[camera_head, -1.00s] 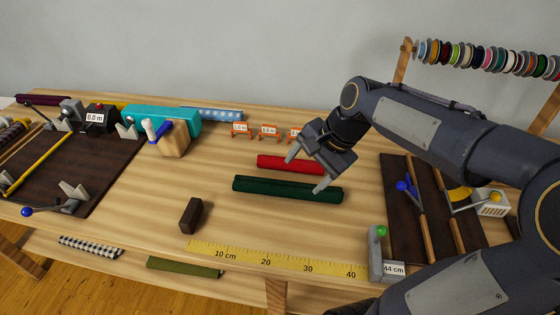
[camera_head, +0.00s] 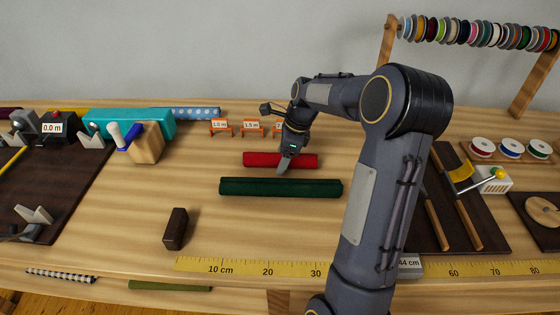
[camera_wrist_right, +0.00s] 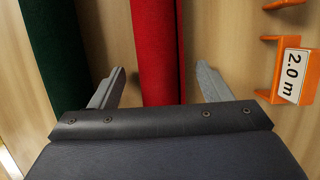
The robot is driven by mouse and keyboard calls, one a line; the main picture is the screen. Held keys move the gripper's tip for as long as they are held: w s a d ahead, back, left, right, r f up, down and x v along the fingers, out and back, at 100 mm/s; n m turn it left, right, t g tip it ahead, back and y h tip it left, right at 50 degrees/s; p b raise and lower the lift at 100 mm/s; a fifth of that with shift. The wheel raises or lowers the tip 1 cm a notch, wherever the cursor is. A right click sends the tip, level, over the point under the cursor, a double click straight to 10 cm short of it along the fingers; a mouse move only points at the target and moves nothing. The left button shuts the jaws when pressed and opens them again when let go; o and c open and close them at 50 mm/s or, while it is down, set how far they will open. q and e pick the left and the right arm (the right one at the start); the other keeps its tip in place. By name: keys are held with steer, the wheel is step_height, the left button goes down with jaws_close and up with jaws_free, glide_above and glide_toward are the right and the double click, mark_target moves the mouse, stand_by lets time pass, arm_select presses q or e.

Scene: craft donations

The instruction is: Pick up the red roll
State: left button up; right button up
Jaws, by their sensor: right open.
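The red roll (camera_head: 262,158) lies on the table behind the dark green roll (camera_head: 280,187), roughly parallel to it. In the right wrist view the red roll (camera_wrist_right: 156,50) runs between the two open fingers of the gripper (camera_wrist_right: 158,85), with a gap on each side. The green roll (camera_wrist_right: 54,50) lies outside the finger on the left. The gripper and arm hide part of the red roll in the head view. My left gripper is not in view.
Orange label stands (camera_head: 221,127) stand behind the red roll; one marked 2.0 m (camera_wrist_right: 290,75) is close to a finger. A yellow ruler (camera_head: 250,267) runs along the front edge. A dark block (camera_head: 176,229) stands at front left. The table between is clear.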

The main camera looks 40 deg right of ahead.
mark_target(280, 155)
steer(key=shift+w+a+f, duration=0.1)
steer(key=shift+f, duration=0.3)
steer(key=shift+c, duration=0.3)
steer(key=c, duration=1)
steer(key=shift+r, duration=0.2)
steer(key=shift+c, duration=0.2)
steer(key=shift+r, duration=0.25)
steer(key=v, duration=0.3)
steer(key=shift+a+r+p, duration=0.25)
steer(key=shift+a+p, duration=0.05)
steer(key=shift+a, duration=0.05)
steer(key=s+r, duration=0.8)
steer(key=s, duration=0.5)
steer(key=shift+s+a+r+p, duration=0.25)
steer(key=shift+r+p, duration=0.05)
steer(key=shift+r, duration=0.1)
